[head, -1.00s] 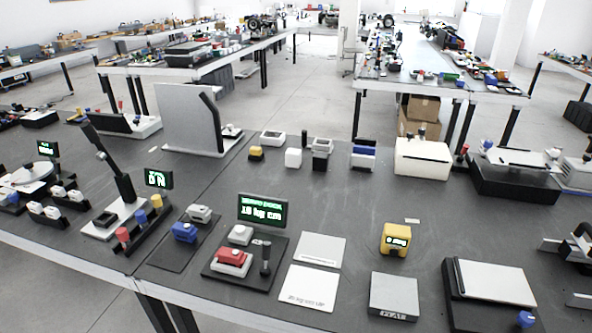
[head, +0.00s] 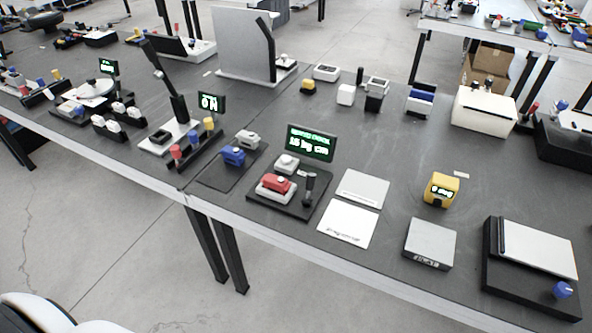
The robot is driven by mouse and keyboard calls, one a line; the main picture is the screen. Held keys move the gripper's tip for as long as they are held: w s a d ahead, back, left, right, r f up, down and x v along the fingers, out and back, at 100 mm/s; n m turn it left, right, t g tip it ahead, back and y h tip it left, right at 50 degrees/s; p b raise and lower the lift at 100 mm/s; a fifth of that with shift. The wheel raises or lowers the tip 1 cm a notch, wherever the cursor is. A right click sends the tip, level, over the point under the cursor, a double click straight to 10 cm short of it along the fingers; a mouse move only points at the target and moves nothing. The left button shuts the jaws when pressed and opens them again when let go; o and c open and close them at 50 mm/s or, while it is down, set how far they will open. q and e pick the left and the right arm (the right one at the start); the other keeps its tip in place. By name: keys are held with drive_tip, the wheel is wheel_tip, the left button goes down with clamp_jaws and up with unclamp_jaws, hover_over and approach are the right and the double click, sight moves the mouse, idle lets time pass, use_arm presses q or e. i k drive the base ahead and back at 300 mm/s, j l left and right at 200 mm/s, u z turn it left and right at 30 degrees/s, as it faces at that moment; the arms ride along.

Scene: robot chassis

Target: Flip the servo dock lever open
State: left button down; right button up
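What looks like the servo dock is a black base plate (head: 290,207) near the table's front edge. A red block (head: 277,184) sits on a white piece on it, with a smaller grey-white block (head: 286,164) behind. A short dark lever (head: 309,187) stands roughly upright at the plate's right side. A black display (head: 311,143) with green text, seemingly "15 kg cm", stands behind. Neither of my grippers is in view.
Left of the dock are a blue block (head: 233,156) and a row of coloured knobs. To the right lie white cards (head: 347,224), a grey box (head: 430,243), a yellow device (head: 441,190) and a black-based white panel (head: 537,246). Floor in front is clear.

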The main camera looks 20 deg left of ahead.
sight(310, 186)
drive_tip(key=i+l+u, duration=0.25)
drive_tip(key=l, duration=0.35)
drive_tip(key=l+u, duration=0.25)
drive_tip(key=l, duration=0.4)
